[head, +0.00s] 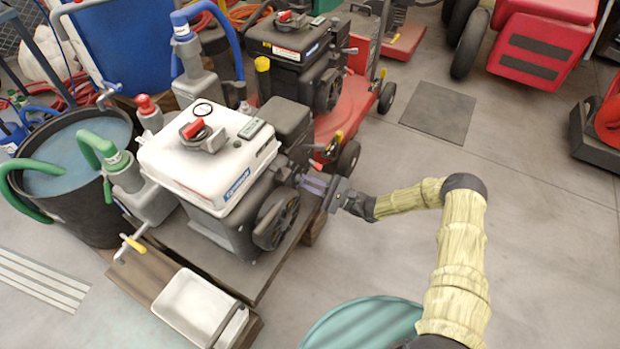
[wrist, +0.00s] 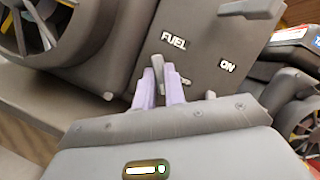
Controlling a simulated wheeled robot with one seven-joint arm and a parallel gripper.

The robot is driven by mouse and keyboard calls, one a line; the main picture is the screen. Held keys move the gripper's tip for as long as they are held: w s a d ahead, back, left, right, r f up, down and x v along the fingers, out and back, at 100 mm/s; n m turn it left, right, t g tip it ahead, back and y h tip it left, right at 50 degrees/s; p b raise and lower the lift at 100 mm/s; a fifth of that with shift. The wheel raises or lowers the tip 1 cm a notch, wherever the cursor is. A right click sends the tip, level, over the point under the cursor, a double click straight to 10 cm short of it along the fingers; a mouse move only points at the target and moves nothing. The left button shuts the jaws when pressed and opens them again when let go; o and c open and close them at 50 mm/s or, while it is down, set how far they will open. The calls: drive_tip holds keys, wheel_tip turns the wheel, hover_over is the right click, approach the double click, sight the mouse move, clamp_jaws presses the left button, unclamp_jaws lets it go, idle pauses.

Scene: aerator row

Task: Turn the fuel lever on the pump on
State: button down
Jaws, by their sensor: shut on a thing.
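The pump (head: 210,160) has a white tank, a dark engine body and a round finned cover, and stands on a low platform. In the wrist view its dark side panel (wrist: 205,45) bears the words FUEL and ON, with ON to the right. My gripper (head: 318,186) reaches the pump's right side from the right. In the wrist view its pale purple fingers (wrist: 160,88) are shut on the small grey fuel lever (wrist: 158,66) below the word FUEL. Most of the lever is hidden between the fingers, so its exact angle is hard to tell.
A black tub (head: 75,190) of water with a green hose stands left of the pump. A white tray (head: 197,306) lies in front. A second, dark engine (head: 298,50) and a red machine (head: 345,105) stand behind.

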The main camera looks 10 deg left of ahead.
drive_tip(key=m+t+p, duration=0.1)
drive_tip(key=m, duration=0.2)
drive_tip(key=m+t+p, duration=0.1)
drive_tip(key=m+t, duration=0.1)
drive_tip(key=m, duration=0.1)
drive_tip(key=shift+s, duration=0.15)
drive_tip(key=shift+s+f+m+t+p, duration=0.15)
drive_tip(key=shift+m+t+p, duration=0.8)
drive_tip(key=shift+m, duration=1.25)
drive_tip(key=shift+t, duration=0.25)
drive_tip(key=c, duration=1.5)
unclamp_jaws()
drive_tip(key=shift+o, duration=0.2)
